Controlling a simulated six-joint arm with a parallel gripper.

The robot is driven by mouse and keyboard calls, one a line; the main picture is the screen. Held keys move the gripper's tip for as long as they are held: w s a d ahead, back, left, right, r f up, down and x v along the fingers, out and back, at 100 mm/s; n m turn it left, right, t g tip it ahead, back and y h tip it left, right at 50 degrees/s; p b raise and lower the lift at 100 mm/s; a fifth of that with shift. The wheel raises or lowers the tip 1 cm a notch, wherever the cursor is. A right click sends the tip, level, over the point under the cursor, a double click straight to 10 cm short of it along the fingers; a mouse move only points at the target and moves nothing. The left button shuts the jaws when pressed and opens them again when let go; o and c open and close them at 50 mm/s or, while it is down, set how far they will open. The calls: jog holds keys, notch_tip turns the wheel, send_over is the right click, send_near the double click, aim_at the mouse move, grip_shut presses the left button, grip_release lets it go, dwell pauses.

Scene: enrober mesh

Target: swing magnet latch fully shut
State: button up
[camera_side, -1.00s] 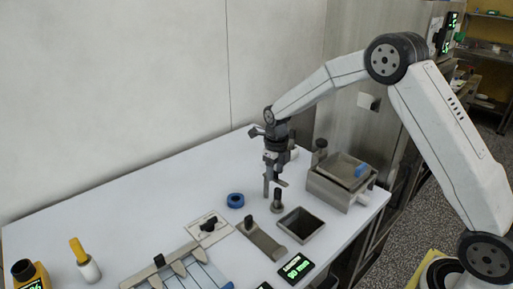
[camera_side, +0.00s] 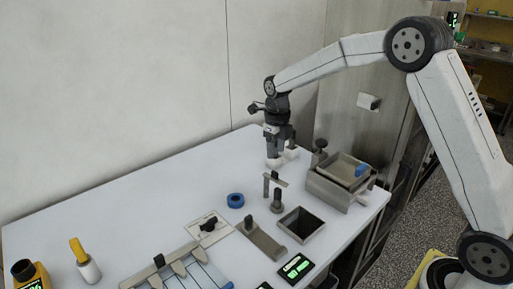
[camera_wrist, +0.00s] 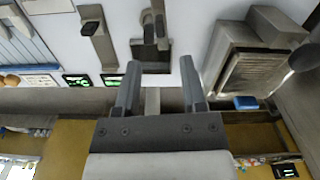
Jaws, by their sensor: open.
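My gripper (camera_side: 277,155) hangs above the back of the white table, pointing down. In the wrist view its two fingers (camera_wrist: 160,90) are apart with nothing held between them. A small grey bracket with an upright and a short flat bar (camera_side: 275,180) stands just in front of and below my gripper, apart from it in the side view. A dark-topped metal post (camera_side: 277,202) stands next to it. I cannot tell for sure which part is the magnet latch, or how far it is swung. Pale parts behind my fingers are partly hidden.
A steel box with a tray (camera_side: 343,182) and blue block (camera_side: 361,170) stands right. A knobbed post (camera_side: 319,152) is beside it. A square open bin (camera_side: 301,225), steel strip (camera_side: 262,243), blue ring (camera_side: 236,200) and black-knobbed plate (camera_side: 207,228) lie in front. The table's back left is clear.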

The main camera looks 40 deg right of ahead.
grip_shut()
jog(key=d+n+y, duration=0.4)
jog(key=d+n, duration=0.7)
jog(key=n, duration=0.7)
jog(key=shift+s+r+g, duration=0.15)
jog(key=shift+s+g, duration=0.15)
